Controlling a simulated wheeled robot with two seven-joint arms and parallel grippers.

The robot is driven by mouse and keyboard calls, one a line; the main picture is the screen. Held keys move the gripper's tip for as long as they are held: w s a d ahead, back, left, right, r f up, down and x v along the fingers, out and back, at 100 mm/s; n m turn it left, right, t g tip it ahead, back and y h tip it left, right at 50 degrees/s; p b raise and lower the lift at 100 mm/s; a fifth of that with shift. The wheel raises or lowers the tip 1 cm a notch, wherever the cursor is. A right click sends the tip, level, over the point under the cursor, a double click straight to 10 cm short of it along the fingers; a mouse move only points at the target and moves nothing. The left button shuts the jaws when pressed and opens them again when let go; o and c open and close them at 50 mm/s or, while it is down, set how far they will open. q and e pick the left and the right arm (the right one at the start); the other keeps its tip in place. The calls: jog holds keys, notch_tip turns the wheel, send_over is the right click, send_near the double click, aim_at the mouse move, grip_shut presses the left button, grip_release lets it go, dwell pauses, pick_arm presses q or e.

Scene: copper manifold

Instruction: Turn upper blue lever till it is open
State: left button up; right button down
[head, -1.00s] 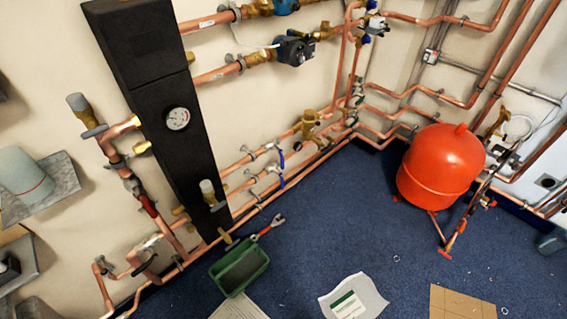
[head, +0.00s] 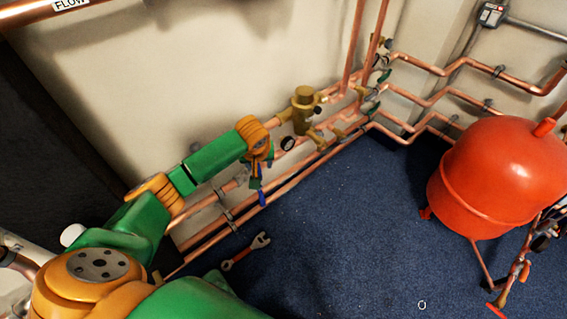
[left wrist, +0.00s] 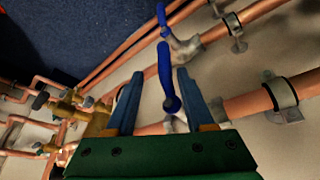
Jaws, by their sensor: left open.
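The upper blue lever (left wrist: 166,72) lies between the two open fingers of my left gripper (left wrist: 160,76) in the left wrist view. Its pivot end sits on the valve of the nearer copper pipe (left wrist: 250,104). I cannot tell whether a finger touches it. A second, lower blue lever (left wrist: 162,18) is beyond the fingertips on the other pipe. In the head view my left gripper (head: 257,165) is over the valves and hides most of the upper lever; the lower lever (head: 262,198) shows just below it. My right gripper is not in view.
A brass fitting (head: 303,108) with a small gauge stands on the pipes just right of my left gripper. A wrench (head: 245,252) lies on the blue floor below. A red tank (head: 490,180) stands at the right. The floor between is mostly clear.

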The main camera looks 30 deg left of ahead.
pick_arm(q)
jog(key=b+x, duration=0.1)
jog(key=x, duration=0.1)
jog(key=b+x, duration=0.1)
jog(key=s+b+x, duration=0.1)
jog(key=x, duration=0.1)
jog(key=shift+w+a+f, duration=0.1)
jog(key=shift+a+f, duration=0.05)
jog(key=shift+f, duration=0.4)
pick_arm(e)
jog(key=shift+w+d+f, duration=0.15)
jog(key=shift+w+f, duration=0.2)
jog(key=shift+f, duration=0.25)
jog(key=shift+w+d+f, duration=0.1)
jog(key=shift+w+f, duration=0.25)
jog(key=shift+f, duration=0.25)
pick_arm(q)
grip_shut()
jog(key=shift+w, duration=0.1)
